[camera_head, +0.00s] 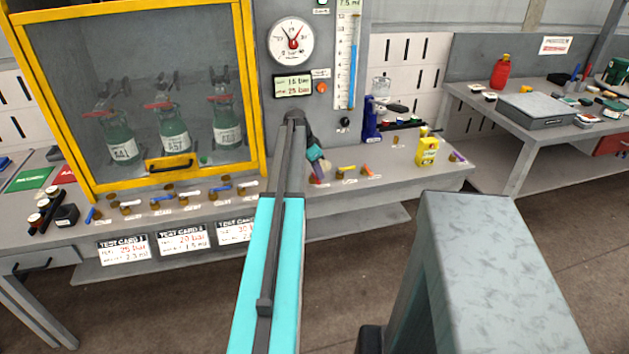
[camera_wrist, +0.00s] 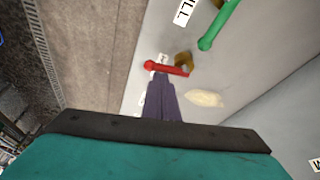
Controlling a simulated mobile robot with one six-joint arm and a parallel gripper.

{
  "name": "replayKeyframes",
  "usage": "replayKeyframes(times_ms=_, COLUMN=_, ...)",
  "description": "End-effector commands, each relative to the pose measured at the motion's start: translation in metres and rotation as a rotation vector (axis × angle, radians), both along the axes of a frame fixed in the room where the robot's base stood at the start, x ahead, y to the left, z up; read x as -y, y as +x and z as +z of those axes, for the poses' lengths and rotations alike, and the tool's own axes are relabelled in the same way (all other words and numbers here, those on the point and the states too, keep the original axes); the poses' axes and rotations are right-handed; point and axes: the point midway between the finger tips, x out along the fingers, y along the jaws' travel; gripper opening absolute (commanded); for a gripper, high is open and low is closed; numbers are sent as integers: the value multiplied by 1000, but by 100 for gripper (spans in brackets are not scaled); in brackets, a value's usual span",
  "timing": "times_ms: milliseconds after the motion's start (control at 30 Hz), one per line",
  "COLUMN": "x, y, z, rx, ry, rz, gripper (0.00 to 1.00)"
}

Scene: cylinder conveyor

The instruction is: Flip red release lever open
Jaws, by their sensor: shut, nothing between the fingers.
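The red release lever (camera_wrist: 165,68) shows in the wrist view as a short red handle with a rounded end, lying across the picture beside a brass valve body (camera_wrist: 184,62). My gripper (camera_wrist: 161,80) is shut and empty. Its purple fingers lie just below the lever in that view, and their tips overlap its lower edge; I cannot tell if they touch it. In the head view my gripper (camera_head: 319,171) is low over the bench's front part, right of the yellow cabinet. My arm and fingers mostly hide the red lever there.
A green lever (camera_wrist: 218,27) lies beyond the red one. Yellow (camera_head: 346,169) and orange (camera_head: 368,170) levers sit right of my gripper. The yellow-framed cabinet (camera_head: 258,100) with bottles stands left.

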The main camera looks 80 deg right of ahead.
Motion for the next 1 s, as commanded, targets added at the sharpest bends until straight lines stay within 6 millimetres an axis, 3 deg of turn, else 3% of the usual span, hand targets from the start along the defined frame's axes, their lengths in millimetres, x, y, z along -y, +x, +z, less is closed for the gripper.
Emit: replayKeyframes(times_ms=1000, x=7, y=-9, z=3, rx=2, ry=1, rz=-4, gripper=0)
